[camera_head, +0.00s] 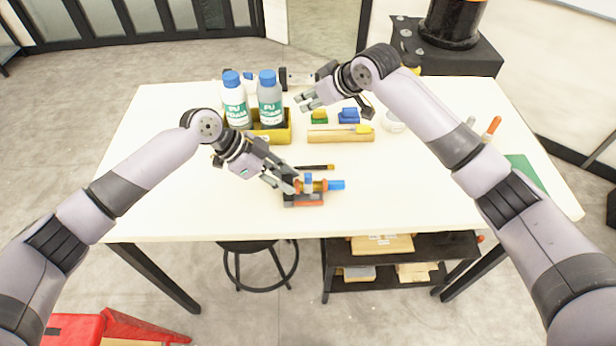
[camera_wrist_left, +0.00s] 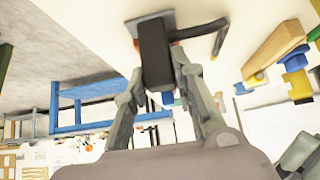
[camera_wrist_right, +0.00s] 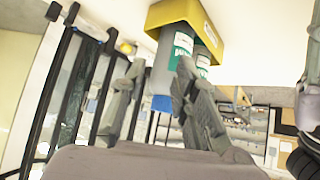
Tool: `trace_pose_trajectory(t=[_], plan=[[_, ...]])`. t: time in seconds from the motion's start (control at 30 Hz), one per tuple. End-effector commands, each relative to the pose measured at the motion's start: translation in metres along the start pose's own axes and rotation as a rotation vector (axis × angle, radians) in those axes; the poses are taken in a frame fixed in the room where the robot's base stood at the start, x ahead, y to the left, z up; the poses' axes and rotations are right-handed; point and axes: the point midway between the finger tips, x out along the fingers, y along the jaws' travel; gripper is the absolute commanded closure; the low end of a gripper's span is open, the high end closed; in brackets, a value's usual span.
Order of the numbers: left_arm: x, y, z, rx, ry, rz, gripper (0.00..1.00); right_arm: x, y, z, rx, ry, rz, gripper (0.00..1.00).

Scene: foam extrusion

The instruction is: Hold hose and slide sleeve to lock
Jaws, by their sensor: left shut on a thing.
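The hose assembly lies across a small dark and red fixture (camera_head: 303,200) near the table's front edge. It shows a blue sleeve or collar (camera_head: 309,183), orange parts and a blue end (camera_head: 338,185) pointing right. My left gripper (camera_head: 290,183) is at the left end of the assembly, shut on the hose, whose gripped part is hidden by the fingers. In the left wrist view a dark block (camera_wrist_left: 155,55) fills the space beyond the fingertips. My right gripper (camera_head: 308,98) is open and empty, raised near the back of the table beside the bottles; its fingers (camera_wrist_right: 153,75) are apart.
Two blue-capped bottles (camera_head: 269,95) stand in a yellow bin (camera_head: 284,131). A wooden holder (camera_head: 340,136) with green and blue pieces is to their right. The table (camera_head: 420,205) is clear to the fixture's right.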

Motion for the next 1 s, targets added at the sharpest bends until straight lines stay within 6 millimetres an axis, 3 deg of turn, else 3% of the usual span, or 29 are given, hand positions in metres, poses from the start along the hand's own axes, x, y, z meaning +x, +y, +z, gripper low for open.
trace_pose_trajectory(t=[0.1, 0.2, 0.3, 0.5, 0.6, 1.0], plan=[[0.000, 0.000, 0.001, -0.001, -0.001, -0.001, 1.00, -0.008, -0.056, 0.007, -0.240, -0.187, -0.111, 0.73], [0.000, 0.000, 0.001, -0.001, -0.001, 0.000, 1.00, -0.021, -0.088, 0.027, -0.431, -0.359, -0.198, 0.73], [0.000, 0.000, 0.001, -0.001, -0.001, 0.000, 1.00, -0.038, -0.104, 0.048, -0.584, -0.509, -0.266, 0.73], [0.000, 0.000, 0.001, -0.001, -0.001, 0.000, 1.00, -0.064, -0.114, 0.074, -0.748, -0.693, -0.350, 0.73], [0.000, 0.000, 0.001, -0.001, -0.001, 0.000, 1.00, -0.067, -0.115, 0.080, -0.773, -0.726, -0.366, 0.73], [0.000, 0.000, 0.000, 0.000, 0.000, 0.001, 1.00, -0.036, -0.117, 0.113, -0.772, -0.730, -0.369, 0.73]])
